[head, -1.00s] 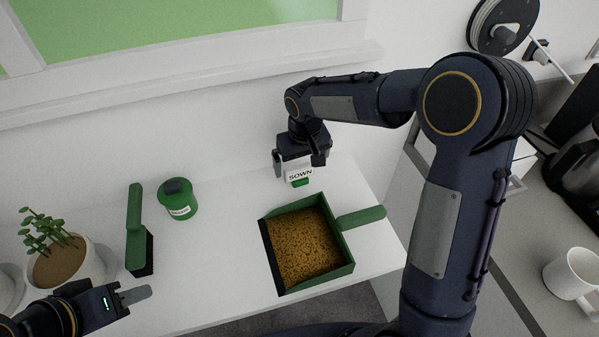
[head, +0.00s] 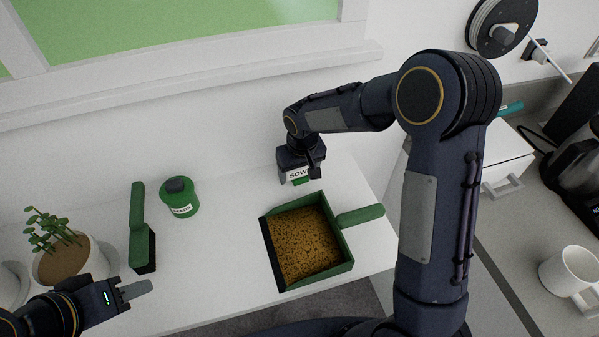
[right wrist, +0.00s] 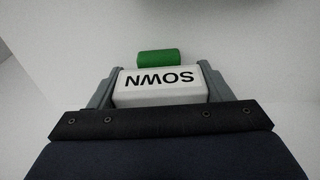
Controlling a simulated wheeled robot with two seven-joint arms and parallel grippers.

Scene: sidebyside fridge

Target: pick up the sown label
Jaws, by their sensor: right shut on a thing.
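The sown label (head: 298,174) is a small white block with black SOWN lettering and a green part at its lower edge. In the head view it is at the back of the white table, behind the tray of soil. My right gripper (head: 301,175) is shut on it. In the right wrist view the label (right wrist: 160,86) sits between both fingers of my right gripper (right wrist: 160,85), its lettering upside down. I cannot tell whether its green part (right wrist: 158,57) touches the table. My left gripper (head: 137,290) is at the lower left, away from the label; its jaw gap is not clear.
A green dustpan-shaped tray of brown soil (head: 351,262) stands in front of the label. A white mug (head: 568,268) is at far right.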

